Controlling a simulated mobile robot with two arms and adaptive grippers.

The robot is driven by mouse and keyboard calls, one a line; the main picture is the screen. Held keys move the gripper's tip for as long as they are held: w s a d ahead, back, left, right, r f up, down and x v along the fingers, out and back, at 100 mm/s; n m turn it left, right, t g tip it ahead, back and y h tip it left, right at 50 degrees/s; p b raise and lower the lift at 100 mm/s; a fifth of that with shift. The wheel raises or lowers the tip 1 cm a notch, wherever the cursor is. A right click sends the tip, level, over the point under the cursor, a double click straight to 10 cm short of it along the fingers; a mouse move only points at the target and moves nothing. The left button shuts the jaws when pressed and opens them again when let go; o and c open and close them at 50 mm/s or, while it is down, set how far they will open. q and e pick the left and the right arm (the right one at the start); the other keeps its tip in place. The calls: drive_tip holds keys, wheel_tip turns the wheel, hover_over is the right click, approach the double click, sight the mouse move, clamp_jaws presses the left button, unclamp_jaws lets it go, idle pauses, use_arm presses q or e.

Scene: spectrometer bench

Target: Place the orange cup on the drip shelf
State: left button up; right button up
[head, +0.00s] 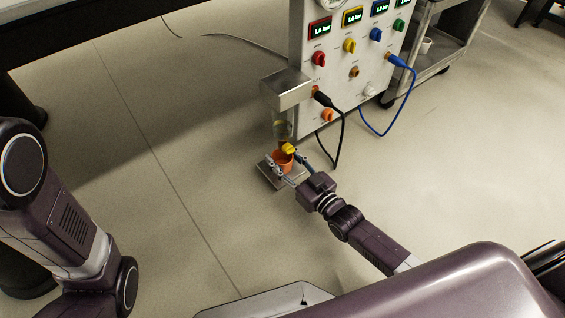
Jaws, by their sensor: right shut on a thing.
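The orange cup (282,164) is at the centre of the head view, below a metal housing with a clear cylinder. My right gripper (281,168) is shut on the cup, with a finger on either side of it. The drip shelf (267,176) is a small metal plate under the cup. The cup looks upright over it; I cannot tell whether its base touches the shelf. My left arm shows at the left edge, but its gripper is out of view.
A panel (345,85) with coloured knobs and displays stands behind the shelf. A yellow knob (289,148) is close above the cup. Black (341,140) and blue cables (405,100) hang from the panel. A grey cart (450,45) stands at the back right.

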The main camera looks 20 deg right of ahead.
idle(0.3)
drive_tip(key=shift+f, duration=0.1)
drive_tip(key=o, duration=1)
drive_tip(key=shift+o, duration=0.2)
